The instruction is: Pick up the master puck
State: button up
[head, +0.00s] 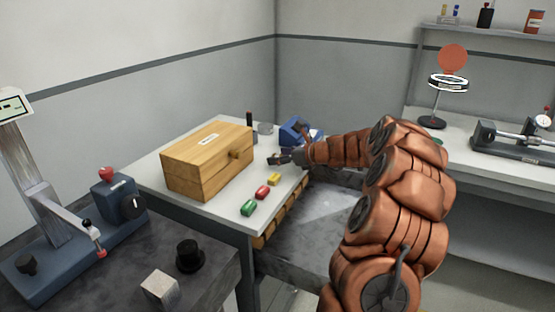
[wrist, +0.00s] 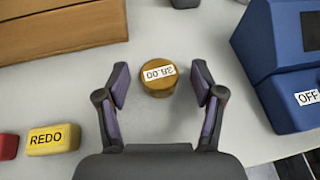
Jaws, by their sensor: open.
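A brass-coloured round puck (wrist: 157,87) stands on the light table top in the wrist view. A white number label on its top appears upside down and seems to read 36.00. My gripper (wrist: 160,72) is open, with one finger on each side of the puck and a gap visible on both sides. Nothing is held. In the head view my gripper (head: 275,159) is low over the table, between the wooden box and the blue device. I cannot make out the puck there.
A wooden box (head: 207,160) stands left of my gripper. Yellow (head: 274,179), red (head: 262,192) and green (head: 248,208) blocks line the table's front edge; the yellow one reads REDO. A blue device (head: 296,131), marked OFF in the wrist view, stands close on the right.

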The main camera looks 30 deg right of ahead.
jog(key=shift+c, duration=0.5)
grip_shut()
